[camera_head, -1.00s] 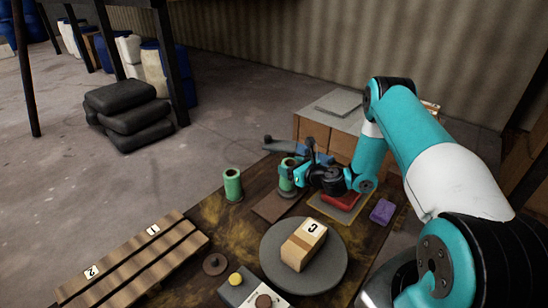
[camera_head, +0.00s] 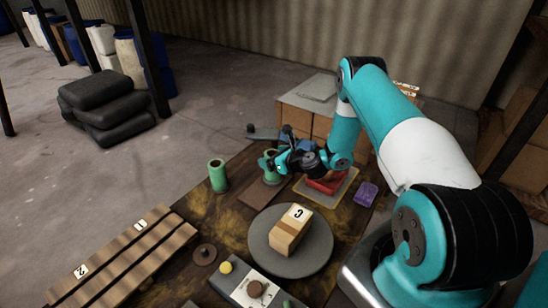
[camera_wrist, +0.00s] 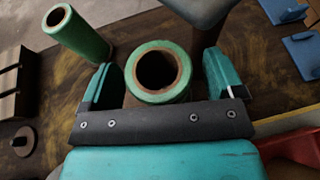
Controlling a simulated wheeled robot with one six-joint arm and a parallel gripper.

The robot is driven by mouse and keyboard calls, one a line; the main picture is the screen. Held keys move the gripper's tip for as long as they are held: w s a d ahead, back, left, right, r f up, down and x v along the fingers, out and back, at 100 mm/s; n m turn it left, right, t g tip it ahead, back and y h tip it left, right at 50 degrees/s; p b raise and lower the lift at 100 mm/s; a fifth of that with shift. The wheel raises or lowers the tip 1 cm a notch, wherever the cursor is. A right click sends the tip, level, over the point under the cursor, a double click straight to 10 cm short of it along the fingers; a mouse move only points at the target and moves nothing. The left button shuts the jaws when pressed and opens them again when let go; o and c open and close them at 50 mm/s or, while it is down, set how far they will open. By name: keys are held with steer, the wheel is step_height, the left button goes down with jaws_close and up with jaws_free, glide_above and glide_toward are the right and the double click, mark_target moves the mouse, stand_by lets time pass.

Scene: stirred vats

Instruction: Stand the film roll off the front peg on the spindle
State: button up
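Two green film rolls with brown cores stand on the stained table. One film roll (camera_head: 217,176) stands clear on the left; it also shows in the wrist view (camera_wrist: 80,36). The other film roll (camera_head: 269,172) is at my gripper (camera_head: 272,163). In the wrist view this roll (camera_wrist: 158,93) is between my two fingers (camera_wrist: 163,85), with a visible gap at the right finger. My gripper is open around it. A brown disc with a short post (camera_head: 204,254), perhaps the spindle, stands at the front left. I cannot make out a peg under either roll.
A grey round plate (camera_head: 310,266) bears a box marked C (camera_head: 290,231). A slatted wooden rack (camera_head: 115,262) is at the left. A red item (camera_head: 328,183) and a purple block (camera_head: 366,194) lie at the right. A control box with a yellow button (camera_head: 226,267) is in front.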

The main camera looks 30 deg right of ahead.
steer(key=shift+s+r, duration=0.1)
steer(key=shift+r, duration=0.1)
steer(key=b+v, duration=0.3)
steer(key=v, duration=0.8)
steer(key=s+a+r+n+g+y, duration=0.2)
steer(key=a+r+n+g+y, duration=0.15)
steer(key=a+r+n, duration=0.6)
steer(key=s+a+r+n+g+y, duration=0.3)
steer(key=a+r+n, duration=0.4)
steer(key=a+n, duration=0.55)
steer(key=s+a+r+n+g+h, duration=0.2)
steer(key=s+r+n, duration=0.3)
steer(key=s+n, duration=0.4)
steer(key=s+a+r+n+g+h, duration=0.3)
steer(key=s+a+r+n+g, duration=0.1)
steer(key=s+n, duration=0.6)
steer(key=shift+s+a+r+g, duration=0.25)
steer(key=shift+s+r+g, duration=0.15)
steer(key=shift+s, duration=0.45)
